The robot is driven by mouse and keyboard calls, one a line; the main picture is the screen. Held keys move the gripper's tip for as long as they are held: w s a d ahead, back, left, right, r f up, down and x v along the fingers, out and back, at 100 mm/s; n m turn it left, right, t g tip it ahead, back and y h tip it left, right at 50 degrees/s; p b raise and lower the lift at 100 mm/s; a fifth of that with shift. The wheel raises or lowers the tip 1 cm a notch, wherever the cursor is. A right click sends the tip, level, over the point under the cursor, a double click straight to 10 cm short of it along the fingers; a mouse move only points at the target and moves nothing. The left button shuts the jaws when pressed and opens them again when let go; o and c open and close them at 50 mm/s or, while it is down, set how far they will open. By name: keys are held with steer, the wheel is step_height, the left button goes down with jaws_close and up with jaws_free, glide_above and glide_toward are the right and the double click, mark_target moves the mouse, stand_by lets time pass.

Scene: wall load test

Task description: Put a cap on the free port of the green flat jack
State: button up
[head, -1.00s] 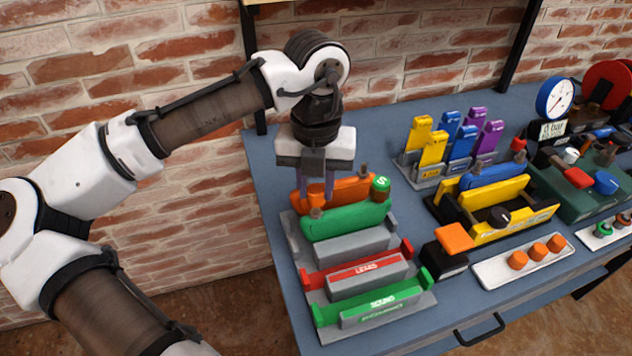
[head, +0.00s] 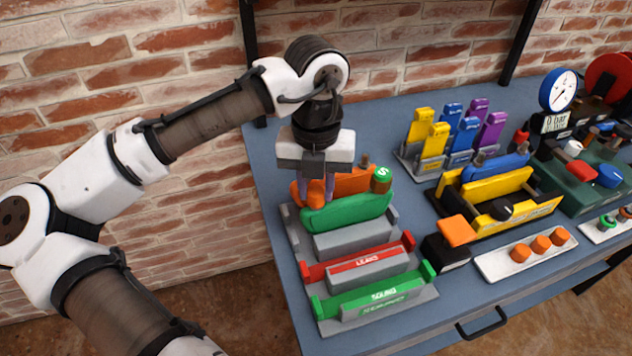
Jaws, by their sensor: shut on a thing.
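The green flat jack (head: 350,213) lies at the back of a grey rack, in front of an orange flat jack (head: 350,184). A round fitting with a green top marked S (head: 381,174) stands at the green jack's right end. My gripper (head: 318,195) points down at the green jack's left end. It is shut on what looks like an orange cap (head: 317,197), hard to separate from the orange jack behind. The cap is at or just over the left port, which is hidden. I cannot tell whether it is seated.
A white tray (head: 490,270) with three orange caps (head: 541,244) lies to the right. Red (head: 325,270) and green (head: 350,302) labelled holders are at the rack's front. A yellow tray (head: 515,218), a gauge (head: 558,90) and a dark green box stand further right.

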mark_target(316, 190)
steer(key=o, duration=1.3)
steer(key=shift+o, duration=0.2)
steer(key=shift+r, duration=0.15)
step_height(316, 190, up, 8)
steer(key=p, duration=0.8)
stand_by(0.6)
